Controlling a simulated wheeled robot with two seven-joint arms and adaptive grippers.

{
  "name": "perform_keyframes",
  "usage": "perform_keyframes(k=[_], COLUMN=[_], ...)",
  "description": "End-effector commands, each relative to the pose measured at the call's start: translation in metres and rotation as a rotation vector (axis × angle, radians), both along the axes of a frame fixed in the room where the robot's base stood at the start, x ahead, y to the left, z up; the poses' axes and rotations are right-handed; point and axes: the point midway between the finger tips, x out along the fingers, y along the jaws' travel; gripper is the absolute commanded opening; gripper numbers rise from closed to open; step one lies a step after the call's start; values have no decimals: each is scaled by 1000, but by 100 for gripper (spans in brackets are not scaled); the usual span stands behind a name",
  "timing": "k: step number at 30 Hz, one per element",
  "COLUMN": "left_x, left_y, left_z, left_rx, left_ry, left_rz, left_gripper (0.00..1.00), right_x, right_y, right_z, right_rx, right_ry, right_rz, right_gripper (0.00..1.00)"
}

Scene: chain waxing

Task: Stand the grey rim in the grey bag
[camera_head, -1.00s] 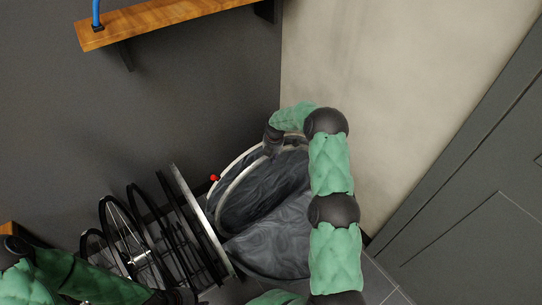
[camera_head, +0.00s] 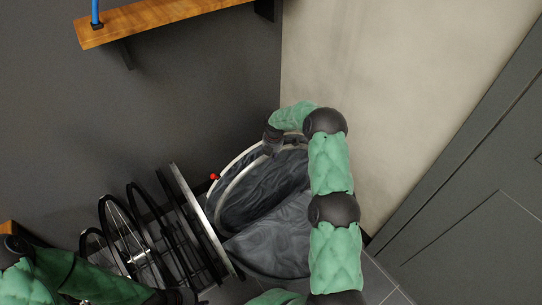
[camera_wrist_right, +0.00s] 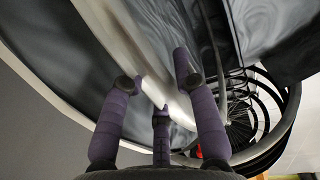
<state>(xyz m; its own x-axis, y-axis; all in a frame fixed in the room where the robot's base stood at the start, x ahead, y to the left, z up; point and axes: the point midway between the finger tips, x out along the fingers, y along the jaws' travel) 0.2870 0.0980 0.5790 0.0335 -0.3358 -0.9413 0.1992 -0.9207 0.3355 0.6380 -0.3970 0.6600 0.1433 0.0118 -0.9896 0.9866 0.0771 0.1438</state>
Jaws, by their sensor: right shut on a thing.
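The grey bag (camera_head: 275,235) stands open on the floor, a dark marbled fabric pouch with a pale back edge. The grey rim shows as a pale curved band (camera_head: 238,180) inside the bag's mouth, its lower part hidden by the front panel. My right gripper (camera_head: 271,146) is shut on the upper part of the rim. In the right wrist view, the pale rim (camera_wrist_right: 150,60) passes between the purple fingers of my right gripper (camera_wrist_right: 160,90), with the bag fabric beside it. My left arm comes in at the lower left; its gripper's fingers cannot be made out.
A rack with several dark wheels (camera_head: 133,255) stands left of the bag; a pale-edged wheel (camera_head: 190,205) is close beside it. A wooden shelf (camera_head: 150,22) is on the wall above. The pale wall (camera_head: 380,80) and grey door (camera_head: 480,200) bound the right side.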

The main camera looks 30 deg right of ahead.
Motion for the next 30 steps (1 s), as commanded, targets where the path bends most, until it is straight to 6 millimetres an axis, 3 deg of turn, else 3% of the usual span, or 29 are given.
perform_keyframes(k=[25,26,28,30], left_x=[0,0,0,0], left_y=[0,0,0,0], left_z=[-6,-6,-6,-6], left_rx=[0,0,0,0], left_ry=[0,0,0,0], left_rz=[0,0,0,0], left_gripper=[40,40,40,40], right_x=[16,16,16,16], right_y=[1,1,1,1], right_z=[1,1,1,1], right_rx=[0,0,0,0], right_ry=[-3,-3,-3,-2], right_rz=[0,0,0,0], right_gripper=[0,32,52,57])
